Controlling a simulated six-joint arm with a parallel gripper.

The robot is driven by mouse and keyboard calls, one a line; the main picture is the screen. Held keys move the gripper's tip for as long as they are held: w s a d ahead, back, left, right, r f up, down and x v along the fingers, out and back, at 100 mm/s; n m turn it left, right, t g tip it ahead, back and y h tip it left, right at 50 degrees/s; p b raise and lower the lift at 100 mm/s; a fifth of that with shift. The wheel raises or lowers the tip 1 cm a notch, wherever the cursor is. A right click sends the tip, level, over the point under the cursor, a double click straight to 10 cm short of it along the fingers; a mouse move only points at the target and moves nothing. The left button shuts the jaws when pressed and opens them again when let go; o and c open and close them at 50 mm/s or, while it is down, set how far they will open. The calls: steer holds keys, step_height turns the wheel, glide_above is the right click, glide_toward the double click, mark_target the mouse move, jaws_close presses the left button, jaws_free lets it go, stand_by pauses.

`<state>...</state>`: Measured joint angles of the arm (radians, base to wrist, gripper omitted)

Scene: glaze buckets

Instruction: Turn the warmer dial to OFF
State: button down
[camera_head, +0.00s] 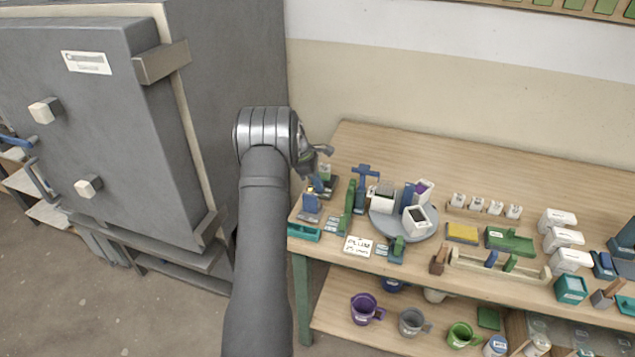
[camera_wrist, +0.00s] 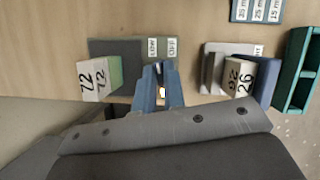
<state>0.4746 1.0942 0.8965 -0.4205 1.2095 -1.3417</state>
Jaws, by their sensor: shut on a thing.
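The warmer's dark grey plate (camera_wrist: 105,46) shows in the wrist view, with two small labels beside each other; the right one (camera_wrist: 172,48) reads OFF and the left one seems to read LOW. My gripper (camera_wrist: 159,74) is at the plate's lower edge, just below these labels, its two blue fingers close together. It is shut on a small pale piece, apparently the dial (camera_wrist: 161,91), mostly hidden between the fingers. I cannot tell where the dial points. In the head view my gripper (camera_head: 314,166) is low over the bench's left end, and the dial is hidden there.
In the wrist view a block marked 72 (camera_wrist: 90,88) stands left of my fingers. A block marked 26 (camera_wrist: 236,80) stands to the right, before a teal tray (camera_wrist: 298,70). A round grey turntable (camera_head: 385,224) with containers stands right of my gripper.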

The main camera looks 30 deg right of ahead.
steer(key=m+g, duration=0.1)
steer(key=m, duration=0.2)
steer(key=shift+w+m+y, duration=0.1)
steer(key=shift+m+y, duration=0.2)
steer(key=shift+y, duration=0.1)
steer(key=shift+d+m+g+y, duration=0.1)
steer(key=shift+m+g+y, duration=0.45)
steer(key=shift+m, duration=1.25)
steer(key=c, duration=1.5)
jaws_free()
steer(key=shift+w+r, duration=0.1)
steer(key=v, duration=1.1)
steer(key=shift+w+r, duration=0.1)
steer(key=shift+r, duration=0.3)
steer(key=shift+d, duration=0.1)
